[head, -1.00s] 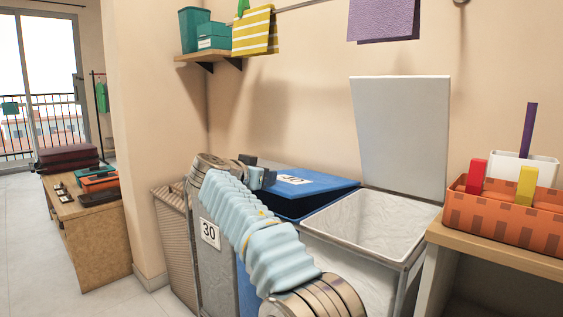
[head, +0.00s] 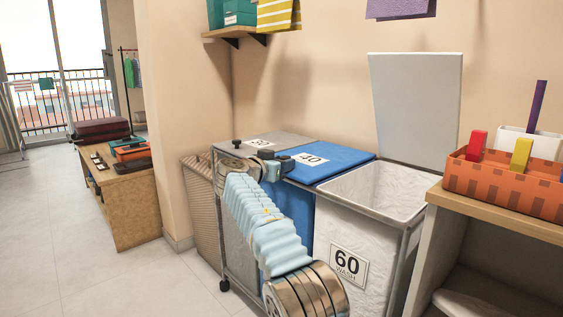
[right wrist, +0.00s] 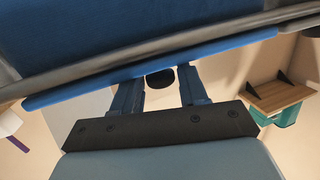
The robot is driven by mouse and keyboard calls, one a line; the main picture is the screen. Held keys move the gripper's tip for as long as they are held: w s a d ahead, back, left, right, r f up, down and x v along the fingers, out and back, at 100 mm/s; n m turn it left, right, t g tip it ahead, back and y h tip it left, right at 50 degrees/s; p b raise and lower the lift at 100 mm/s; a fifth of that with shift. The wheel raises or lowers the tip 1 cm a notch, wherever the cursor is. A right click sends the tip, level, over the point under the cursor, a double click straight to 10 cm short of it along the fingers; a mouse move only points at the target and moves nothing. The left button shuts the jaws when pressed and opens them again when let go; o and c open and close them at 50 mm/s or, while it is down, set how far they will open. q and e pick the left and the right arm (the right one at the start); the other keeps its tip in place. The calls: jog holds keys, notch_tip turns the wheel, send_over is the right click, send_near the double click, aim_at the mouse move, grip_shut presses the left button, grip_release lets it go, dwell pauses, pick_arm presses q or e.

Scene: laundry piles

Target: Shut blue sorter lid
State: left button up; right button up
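The blue sorter lid (head: 345,164), with a white 40 label, lies down flat over the blue bin (head: 301,215) in the head view. My right gripper (head: 286,166) is at the lid's front left corner. In the right wrist view the two fingers of my right gripper (right wrist: 161,92) stand apart with nothing held between them, close to the blue lid's edge (right wrist: 235,48). Whether the fingers touch the lid I cannot tell. My left gripper is not in view.
Left of the blue lid is a closed grey lid (head: 236,142) with a black knob. To its right stands an open white bin (head: 340,232) marked 60, its grey lid (head: 415,105) upright. A wooden table (head: 500,215) with an orange basket (head: 505,185) is at right.

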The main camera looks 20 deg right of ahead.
jog(key=shift+o, duration=0.7)
jog(key=shift+f, duration=0.3)
jog(key=shift+d, duration=0.1)
jog(key=shift+r, duration=0.15)
jog(key=shift+s, duration=0.1)
jog(key=b+v, duration=0.3)
jog(key=v, duration=1)
jog(key=shift+a+r, duration=0.2)
jog(key=shift+a, duration=0.15)
jog(key=shift+s, duration=0.15)
